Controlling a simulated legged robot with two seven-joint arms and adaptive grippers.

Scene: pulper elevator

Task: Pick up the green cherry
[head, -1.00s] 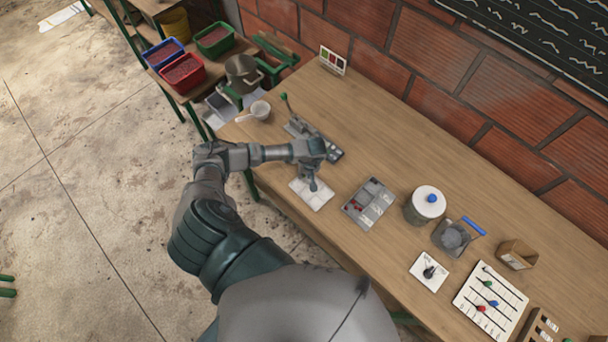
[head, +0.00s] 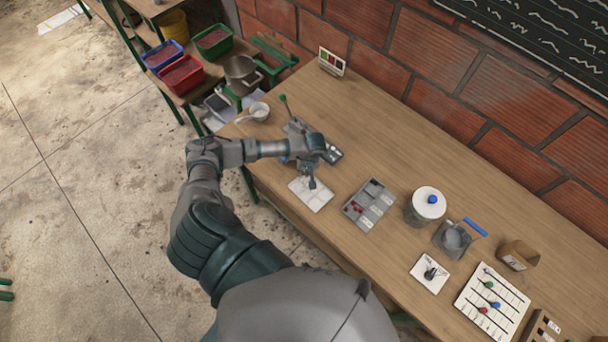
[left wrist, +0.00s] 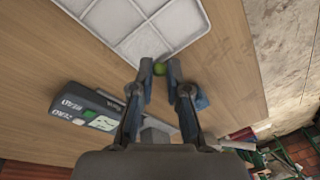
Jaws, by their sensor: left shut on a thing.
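The green cherry (left wrist: 159,69) is a small round green ball at the fingertips of my left gripper (left wrist: 160,74), seen in the left wrist view. The fingers are shut on it, one on each side. It appears beside the edge of the white divided tray (left wrist: 200,20); I cannot tell how high it is. In the head view my left gripper (head: 312,182) points down over the white tray (head: 309,202); the cherry is too small to make out there. My right gripper is not in view.
A grey device with a label and green button (left wrist: 95,115) lies near the gripper. A grey compartment tray (head: 380,209) with red cherries is to the right, then a lidded pot (head: 422,212). A white cup (head: 259,111) stands left. The table's back middle is clear.

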